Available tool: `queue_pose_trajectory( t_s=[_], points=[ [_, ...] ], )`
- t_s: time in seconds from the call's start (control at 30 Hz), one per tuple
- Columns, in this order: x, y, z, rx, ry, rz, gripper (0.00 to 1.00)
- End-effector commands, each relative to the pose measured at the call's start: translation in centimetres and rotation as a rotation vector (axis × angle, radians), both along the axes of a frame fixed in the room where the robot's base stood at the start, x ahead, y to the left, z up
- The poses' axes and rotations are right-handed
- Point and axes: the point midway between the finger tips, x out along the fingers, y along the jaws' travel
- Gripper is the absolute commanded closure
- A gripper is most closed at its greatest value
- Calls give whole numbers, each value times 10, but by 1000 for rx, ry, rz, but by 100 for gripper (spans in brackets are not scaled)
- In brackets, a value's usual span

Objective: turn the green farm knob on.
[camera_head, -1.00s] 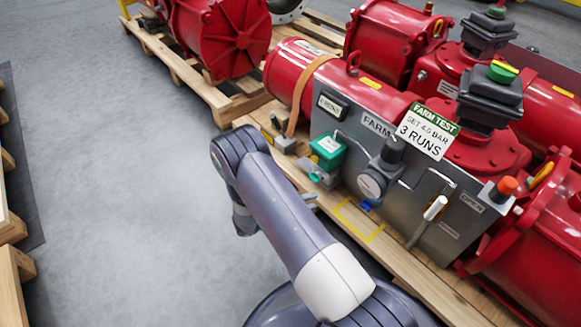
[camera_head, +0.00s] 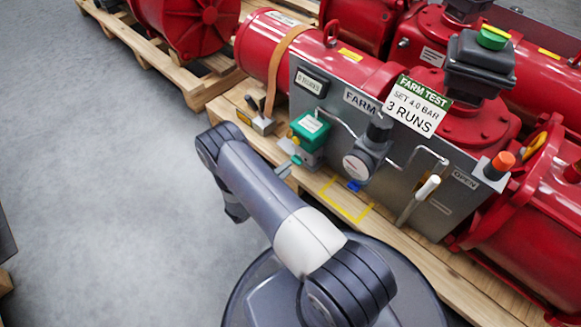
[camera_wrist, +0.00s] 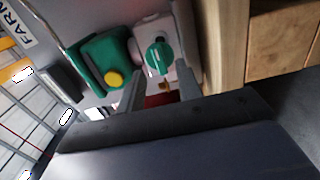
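The green knob (camera_wrist: 158,57) sits on a pale grey valve block (camera_wrist: 150,28) in the wrist view. In the head view a small green piece (camera_head: 296,160) shows low on that block, under the green box. My gripper (camera_wrist: 161,88) is open, one finger on each side below the knob in the wrist view. The fingers point toward the knob and hold nothing; contact cannot be told.
A green box (camera_head: 310,130) with a yellow button (camera_wrist: 113,78) is beside the knob. The grey FARM panel (camera_head: 345,135) carries a gauge (camera_head: 356,167), pipes and a white-handled lever (camera_head: 427,187). A wooden pallet (camera_head: 235,107) lies underneath. Open floor (camera_head: 95,200) is at the left.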

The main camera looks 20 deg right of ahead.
Motion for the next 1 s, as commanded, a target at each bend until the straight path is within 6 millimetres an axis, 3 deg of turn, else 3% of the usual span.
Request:
queue_pose_trajectory(
  t_s=[0.23,0.57,1.0],
  points=[
    [10,-25,-1,1,0,-2,66],
    [12,-28,0,1,1,0,66],
    [11,-28,0,1,1,0,100]
  ],
)
